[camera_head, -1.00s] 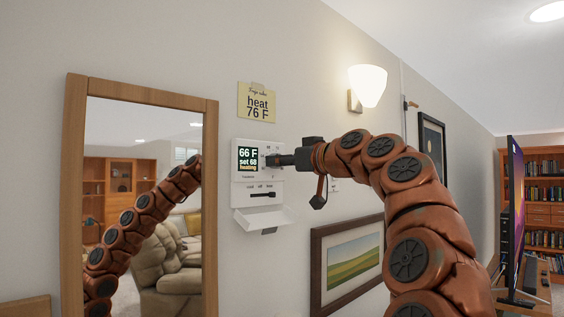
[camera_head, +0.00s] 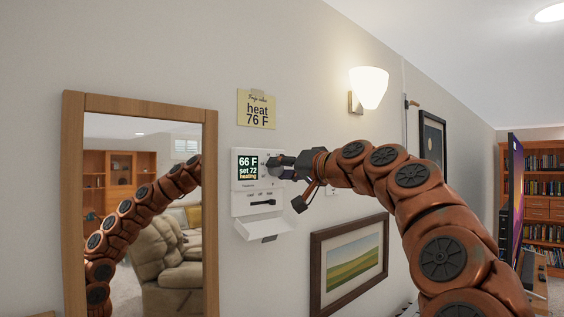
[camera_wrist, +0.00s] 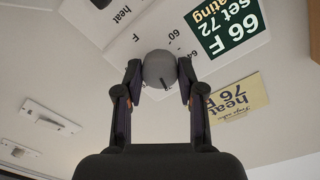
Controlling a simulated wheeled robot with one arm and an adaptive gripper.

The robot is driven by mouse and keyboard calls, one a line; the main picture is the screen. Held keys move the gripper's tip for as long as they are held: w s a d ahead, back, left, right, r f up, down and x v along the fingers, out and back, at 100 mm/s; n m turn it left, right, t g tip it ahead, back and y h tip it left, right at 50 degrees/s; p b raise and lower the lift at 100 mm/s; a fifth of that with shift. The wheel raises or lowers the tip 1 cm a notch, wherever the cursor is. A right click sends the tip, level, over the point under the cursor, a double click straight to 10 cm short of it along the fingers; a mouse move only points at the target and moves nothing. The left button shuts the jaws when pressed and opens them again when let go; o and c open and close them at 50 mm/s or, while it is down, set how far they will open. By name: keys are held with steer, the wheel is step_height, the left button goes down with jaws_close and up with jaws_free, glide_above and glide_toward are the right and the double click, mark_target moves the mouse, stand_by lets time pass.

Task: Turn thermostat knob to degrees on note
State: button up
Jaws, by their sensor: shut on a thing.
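The white thermostat (camera_head: 245,200) is on the wall, with its lower flap hanging open. Its display (camera_head: 247,164) reads 66 F, set 72, heating. The yellow note (camera_head: 256,109) above it reads "heat 76 F"; it also shows in the wrist view (camera_wrist: 237,103). The round grey knob (camera_wrist: 160,69) is between my two fingers in the wrist view, with a dark pointer line on its edge. My gripper (camera_wrist: 160,75) is shut on the knob, one finger on each side. In the head view my gripper (camera_head: 283,166) covers the knob.
A wood-framed mirror (camera_head: 210,200) stands left of the thermostat and reflects my arm. A framed landscape picture (camera_head: 318,262) hangs below right. A lit wall lamp (camera_head: 368,87) is above right. A slider (camera_head: 262,203) is on the thermostat below the display.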

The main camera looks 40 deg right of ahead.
steer(key=shift+r+m+p, duration=0.15)
steer(key=shift+m+p, duration=3.7)
steer(key=shift+m, duration=1.55)
steer(key=o, duration=1.1)
steer(key=shift+o, duration=0.2)
steer(key=shift+s, duration=0.1)
steer(key=s+d, duration=0.1)
steer(key=s, duration=1)
steer(key=shift+s+d, duration=0.4)
